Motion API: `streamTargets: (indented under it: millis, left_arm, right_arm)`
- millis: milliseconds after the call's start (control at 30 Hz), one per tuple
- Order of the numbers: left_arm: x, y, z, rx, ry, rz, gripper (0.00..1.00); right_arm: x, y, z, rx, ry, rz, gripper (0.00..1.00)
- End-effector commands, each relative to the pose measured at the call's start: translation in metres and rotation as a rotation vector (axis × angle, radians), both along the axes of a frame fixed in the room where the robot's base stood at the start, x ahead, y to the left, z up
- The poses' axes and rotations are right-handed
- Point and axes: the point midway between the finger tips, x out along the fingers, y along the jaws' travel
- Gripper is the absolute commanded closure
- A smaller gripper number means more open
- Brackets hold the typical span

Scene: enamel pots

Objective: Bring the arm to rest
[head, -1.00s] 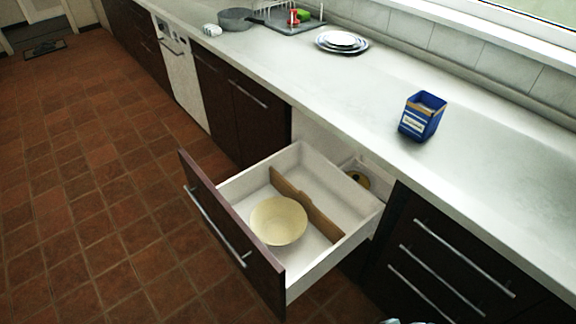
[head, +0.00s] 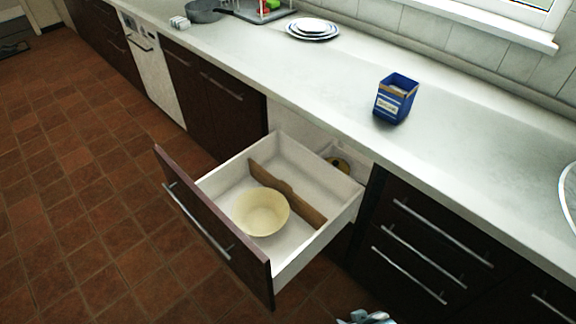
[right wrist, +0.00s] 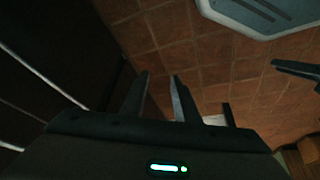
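My right gripper (right wrist: 159,76) shows in the right wrist view with its two dark fingers apart and nothing between them. It hangs above the tiled floor, beside dark drawer fronts at the left of that view. A small grey-white part of my arm (head: 365,318) shows at the bottom edge of the head view. I cannot make out my left gripper in either view.
A drawer (head: 285,275) stands open, with a cream bowl (head: 262,212) and a wooden divider (head: 290,195) inside. On the counter (head: 300,75) are a blue box (head: 395,98) and stacked plates (head: 313,28). Floor (head: 90,200) left of the drawer is clear.

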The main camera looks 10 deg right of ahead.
Motion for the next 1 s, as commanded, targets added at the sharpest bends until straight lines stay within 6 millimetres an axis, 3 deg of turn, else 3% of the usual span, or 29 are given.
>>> streamTargets:
  millis: [33, 200, 400, 500, 700, 1000]
  left_arm:
    - [0.0, 0.0, 0.0, 0.0, 0.0, 0.0, 0.79]
    - [0.0, 0.0, 0.0, 0.0, 0.0, 0.0, 0.79]
    - [0.0, 0.0, 0.0, 0.0, 0.0, 0.0, 0.79]
    - [0.0, 0.0, 0.0, 0.0, 0.0, 0.0, 0.79]
    - [0.0, 0.0, 0.0, 0.0, 0.0, 0.0, 0.79]
    - [0.0, 0.0, 0.0, 0.0, 0.0, 0.0, 0.79]
  right_arm:
    - [0.001, 0.002, -0.023, 0.004, -0.003, 0.003, 0.72]
    - [0.003, 0.011, -0.085, 0.02, -0.043, 0.011, 0.72]
    - [-0.009, 0.017, -0.149, 0.039, -0.088, 0.02, 0.72]
    - [-0.016, 0.019, -0.17, 0.046, -0.108, 0.024, 0.72]
    - [-0.026, 0.021, -0.192, 0.054, -0.132, 0.029, 0.72]
    - [-0.028, 0.021, -0.194, 0.056, -0.136, 0.03, 0.72]
